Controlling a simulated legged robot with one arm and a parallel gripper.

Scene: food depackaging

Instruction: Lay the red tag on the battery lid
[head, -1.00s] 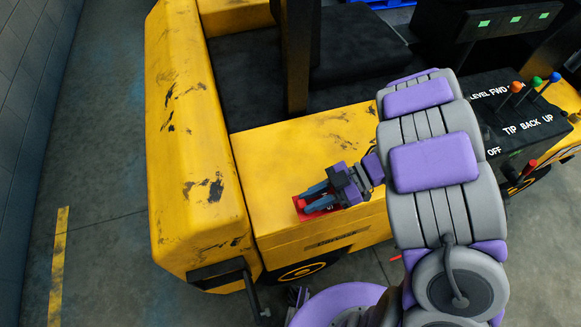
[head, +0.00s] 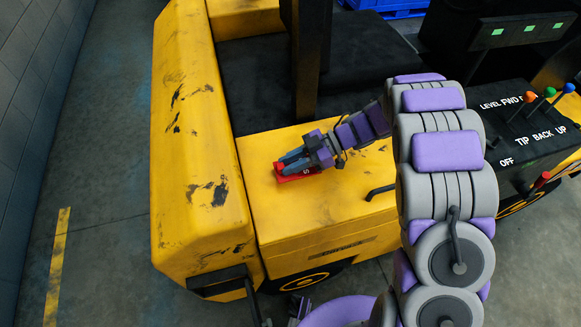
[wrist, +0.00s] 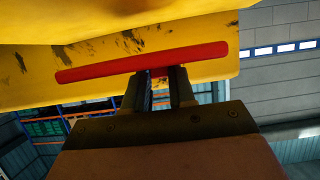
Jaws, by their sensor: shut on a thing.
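The red tag (head: 284,178) is held in my gripper (head: 288,165), over the yellow battery lid (head: 325,207). In the head view the tag is partly covered by the blue-grey fingers. In the wrist view the tag (wrist: 140,63) shows nearly edge-on as a long red strip across the fingertips (wrist: 158,72), slightly tilted. The yellow surface (wrist: 190,50) lies behind it there. I cannot tell whether the tag touches the lid or hangs just above it.
A scuffed yellow side wall (head: 190,150) stands left of the lid. A dark post (head: 310,70) and black seat area (head: 260,95) lie behind it. A black handle (head: 380,191) is on the lid's right side. A lever panel (head: 525,120) is at right.

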